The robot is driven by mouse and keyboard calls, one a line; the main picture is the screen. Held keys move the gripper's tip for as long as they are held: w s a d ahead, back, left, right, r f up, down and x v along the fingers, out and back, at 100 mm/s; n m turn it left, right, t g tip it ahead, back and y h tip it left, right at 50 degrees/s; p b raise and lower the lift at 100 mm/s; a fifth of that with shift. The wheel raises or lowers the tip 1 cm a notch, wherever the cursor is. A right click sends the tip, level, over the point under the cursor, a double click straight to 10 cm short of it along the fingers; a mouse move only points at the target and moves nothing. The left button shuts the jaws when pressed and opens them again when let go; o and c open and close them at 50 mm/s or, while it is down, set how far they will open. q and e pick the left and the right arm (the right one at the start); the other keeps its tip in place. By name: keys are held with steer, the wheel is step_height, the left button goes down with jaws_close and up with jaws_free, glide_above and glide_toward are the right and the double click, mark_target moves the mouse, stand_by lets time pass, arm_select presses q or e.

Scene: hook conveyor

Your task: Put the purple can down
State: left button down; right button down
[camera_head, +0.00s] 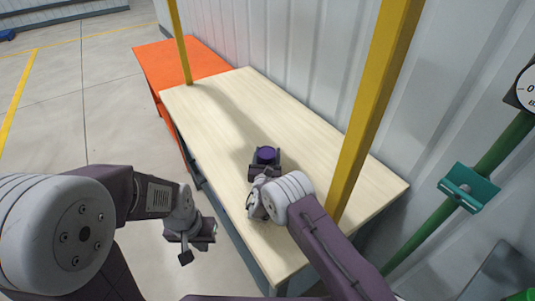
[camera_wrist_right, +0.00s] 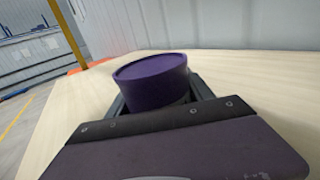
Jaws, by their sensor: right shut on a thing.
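The purple can (camera_head: 266,154) is upright over the pale wooden table (camera_head: 240,105), between the fingers of my right gripper (camera_head: 265,163). In the right wrist view the can (camera_wrist_right: 152,82) stands up between the jaws of the right gripper (camera_wrist_right: 160,105), which is shut on it. Its lower part is hidden by the gripper, so I cannot tell whether its base touches the table. My left gripper (camera_head: 197,246) is open and empty, over the floor left of the table's front edge.
A yellow post (camera_head: 375,95) rises at the table's right side, close to my right arm. Another yellow post (camera_head: 180,45) stands at the far end. An orange table (camera_head: 170,62) adjoins there. The wooden table's far part is clear.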

steer(key=shift+c, duration=2)
jaws_free()
steer(key=shift+f, duration=0.15)
steer(key=shift+r, duration=0.25)
steer(key=shift+s+a+f, duration=0.1)
steer(key=shift+s, duration=0.25)
steer(key=s, duration=1.1)
steer(key=shift+s+a, duration=0.15)
steer(key=shift+a, duration=0.25)
steer(key=shift+f, duration=0.1)
